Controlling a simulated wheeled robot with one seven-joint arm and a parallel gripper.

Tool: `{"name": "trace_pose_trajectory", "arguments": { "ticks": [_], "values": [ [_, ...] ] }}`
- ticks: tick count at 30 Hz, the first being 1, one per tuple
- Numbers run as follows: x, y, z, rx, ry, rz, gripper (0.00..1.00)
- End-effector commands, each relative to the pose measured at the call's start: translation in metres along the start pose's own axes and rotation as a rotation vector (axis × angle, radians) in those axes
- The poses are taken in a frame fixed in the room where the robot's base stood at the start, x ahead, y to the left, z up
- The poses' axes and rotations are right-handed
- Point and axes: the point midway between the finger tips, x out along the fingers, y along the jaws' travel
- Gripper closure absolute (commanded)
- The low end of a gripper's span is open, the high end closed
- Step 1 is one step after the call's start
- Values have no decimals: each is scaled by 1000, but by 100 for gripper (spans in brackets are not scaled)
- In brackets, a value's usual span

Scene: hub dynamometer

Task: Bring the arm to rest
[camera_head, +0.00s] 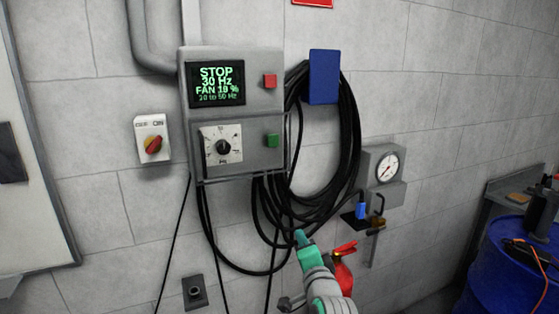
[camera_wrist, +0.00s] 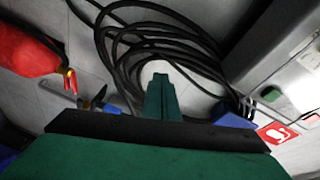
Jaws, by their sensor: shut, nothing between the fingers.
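My gripper (camera_head: 300,238) is in front of the wall, below the hanging cable coil, with my arm reaching in from the bottom. In the wrist view my gripper (camera_wrist: 163,90) shows its green fingers together and nothing between them. The coiled black cable (camera_head: 347,150) hangs on a blue holder (camera_head: 324,77); it also fills the upper middle of the wrist view (camera_wrist: 135,45). I cannot tell how far the fingertips are from the cable.
A red extinguisher (camera_head: 342,272) stands behind my arm. A blue drum (camera_head: 505,275) is at the right.

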Motion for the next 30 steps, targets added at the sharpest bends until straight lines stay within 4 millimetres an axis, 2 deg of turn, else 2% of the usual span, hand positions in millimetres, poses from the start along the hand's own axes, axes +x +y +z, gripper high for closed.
{"name": "trace_pose_trajectory", "arguments": {
  "ticks": [1,3,8,15,21,30],
  "values": [
    [-4,23,10,-20,5,16,100],
    [-11,48,20,-54,17,30,100],
    [-33,102,43,-138,41,60,100],
    [-78,173,79,-272,65,105,100],
    [-125,222,107,-393,75,143,100],
    [-206,274,147,-582,71,190,100]
  ]
}}
